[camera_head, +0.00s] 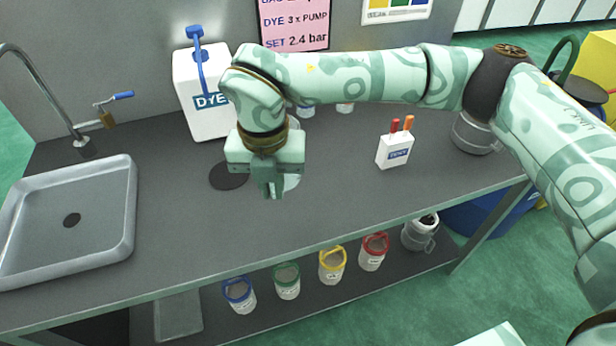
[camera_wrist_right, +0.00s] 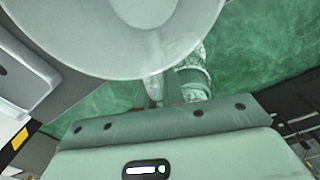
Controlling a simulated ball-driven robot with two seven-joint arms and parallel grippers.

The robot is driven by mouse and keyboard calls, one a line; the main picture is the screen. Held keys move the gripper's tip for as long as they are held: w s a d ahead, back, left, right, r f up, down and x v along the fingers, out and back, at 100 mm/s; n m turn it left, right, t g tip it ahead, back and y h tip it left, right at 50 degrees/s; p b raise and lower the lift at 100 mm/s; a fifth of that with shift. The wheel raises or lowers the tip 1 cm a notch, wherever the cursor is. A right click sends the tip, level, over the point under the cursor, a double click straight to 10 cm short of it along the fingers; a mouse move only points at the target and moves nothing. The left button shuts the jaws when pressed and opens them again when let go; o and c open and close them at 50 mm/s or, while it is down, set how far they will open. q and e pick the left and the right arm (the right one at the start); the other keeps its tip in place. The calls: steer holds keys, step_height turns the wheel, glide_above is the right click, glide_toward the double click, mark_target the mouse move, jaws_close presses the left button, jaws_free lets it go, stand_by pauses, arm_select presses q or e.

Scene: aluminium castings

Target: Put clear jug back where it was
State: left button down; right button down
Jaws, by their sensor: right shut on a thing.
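My right gripper (camera_head: 272,190) points down over the middle of the bench and is shut on the clear jug. Only a pale edge of the clear jug (camera_head: 292,182) shows beside the fingers in the head view; my gripper hides most of it. In the right wrist view the jug (camera_wrist_right: 150,40) is a large pale, see-through round shape filling the top. I cannot tell whether it touches the bench. A dark round disc (camera_head: 229,175) lies on the bench just left of the gripper. My left gripper is not in view.
A white DYE canister (camera_head: 200,115) stands behind the disc. A sink (camera_head: 120,235) is at the left. A white holder (camera_head: 393,152) with red and orange sticks and a grey vessel (camera_head: 474,135) stand at the right. Several colour-rimmed pots (camera_head: 332,267) stand on the lower shelf.

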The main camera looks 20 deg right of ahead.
steer(key=w+d+f, duration=0.1)
steer(key=w+d, duration=0.1)
steer(key=w+d+f+b, duration=0.1)
steer(key=w+d+f, duration=0.2)
steer(key=w+d, duration=0.1)
steer(key=shift+w+d+f, duration=0.1)
steer(key=shift+w+f, duration=0.1)
steer(key=shift+w, duration=0.15)
steer(key=w+d+f+b, duration=0.1)
steer(key=f, duration=0.2)
steer(key=w+d+f+b, duration=0.1)
steer(key=f, duration=0.1)
steer(key=w+d+f+b, duration=0.1)
steer(key=f, duration=0.2)
steer(key=shift+w+f, duration=0.2)
steer(key=shift+f, duration=0.15)
steer(key=c, duration=1.8)
jaws_free()
steer(key=shift+f, duration=0.1)
steer(key=o, duration=0.3)
